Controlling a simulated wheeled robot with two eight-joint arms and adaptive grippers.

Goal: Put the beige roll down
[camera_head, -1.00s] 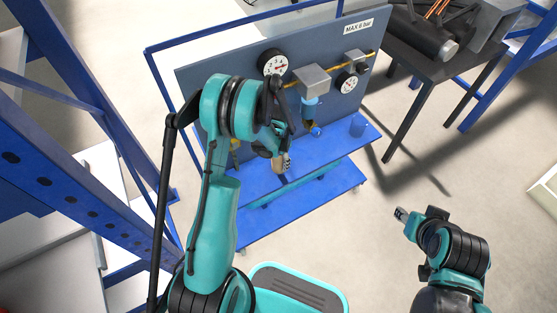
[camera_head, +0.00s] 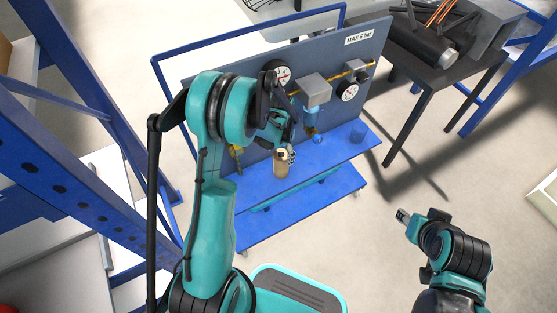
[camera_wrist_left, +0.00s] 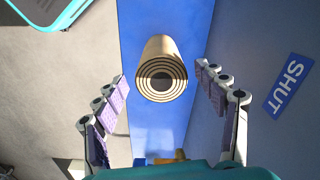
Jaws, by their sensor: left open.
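The beige roll (camera_head: 281,167) stands upright on the blue shelf (camera_head: 250,200) of the panel stand, just below my left gripper (camera_head: 284,150). In the left wrist view the roll (camera_wrist_left: 160,82) shows its ringed end with a dark hole, facing the camera. There my left gripper's (camera_wrist_left: 162,84) two purple-padded fingers are spread to either side of it, with visible gaps. My right gripper (camera_head: 402,215) is held over the open floor, away from the stand; it is too small to judge its fingers.
A grey panel (camera_head: 230,105) with pressure gauges (camera_head: 347,92) rises behind the roll. A dark table (camera_head: 425,75) stands right, a blue rack (camera_head: 70,180) left.

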